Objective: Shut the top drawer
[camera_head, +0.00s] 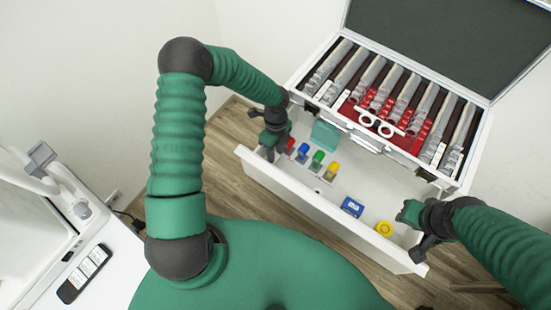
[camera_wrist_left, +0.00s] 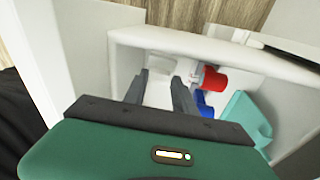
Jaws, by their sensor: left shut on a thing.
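The white top drawer (camera_head: 312,207) is pulled out below the open lens case in the head view. Its white wall also shows in the left wrist view (camera_wrist_left: 205,48). My right gripper (camera_head: 412,232) is at the right end of the drawer front. Its fingers are too unclear to tell if they are open.
Inside the drawer are a teal box (camera_head: 325,135), several small red, blue, green and yellow items, a blue box (camera_head: 352,207) and a yellow round item (camera_head: 384,228). The lens case (camera_head: 362,142) stands above. A phone-like device (camera_head: 84,273) lies at left.

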